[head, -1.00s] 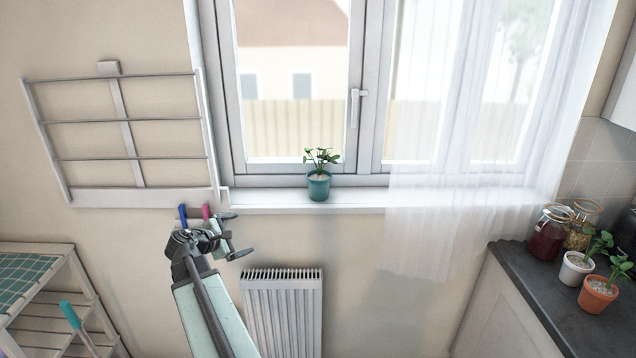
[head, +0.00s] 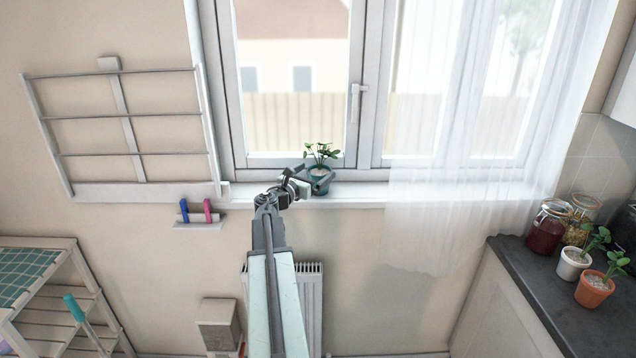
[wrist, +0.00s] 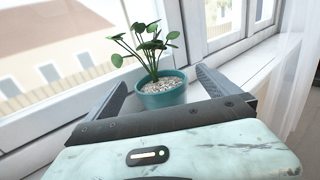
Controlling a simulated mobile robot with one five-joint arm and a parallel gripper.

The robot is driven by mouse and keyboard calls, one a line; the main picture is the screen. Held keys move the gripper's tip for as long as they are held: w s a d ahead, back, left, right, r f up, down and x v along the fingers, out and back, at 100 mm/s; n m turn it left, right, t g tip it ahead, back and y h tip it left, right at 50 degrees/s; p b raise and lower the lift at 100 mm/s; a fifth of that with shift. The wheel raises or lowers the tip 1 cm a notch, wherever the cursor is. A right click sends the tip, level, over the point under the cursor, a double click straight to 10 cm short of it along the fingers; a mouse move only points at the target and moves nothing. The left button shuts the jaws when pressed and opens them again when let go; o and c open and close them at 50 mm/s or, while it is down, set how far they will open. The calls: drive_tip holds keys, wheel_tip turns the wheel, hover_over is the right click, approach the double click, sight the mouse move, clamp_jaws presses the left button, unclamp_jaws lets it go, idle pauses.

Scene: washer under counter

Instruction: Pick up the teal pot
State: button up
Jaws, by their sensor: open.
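The teal pot (head: 318,186) stands upright on the window sill and holds a small green leafy plant in pale gravel. In the head view my gripper (head: 318,177) is at the pot, and its parts hide much of the pot's left side. In the wrist view the teal pot (wrist: 163,93) sits ahead between the two fingers of my gripper (wrist: 160,88). The fingers are apart, one on each side of the pot, with a visible gap on the right. I cannot tell whether the left finger touches it.
The window frame and handle (head: 355,103) rise behind the sill (head: 365,195). A sheer curtain (head: 440,180) hangs to the right. A wall drying rack (head: 125,130) is at left, and a radiator (head: 309,300) is below. White (head: 573,265) and terracotta (head: 594,290) pots stand on the right counter.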

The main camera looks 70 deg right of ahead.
sight(319, 169)
drive_tip(key=x, duration=0.3)
drive_tip(key=shift+d+f, duration=0.1)
drive_tip(key=shift+d, duration=0.3)
drive_tip(key=shift+a, duration=0.1)
drive_tip(key=c, duration=1.8)
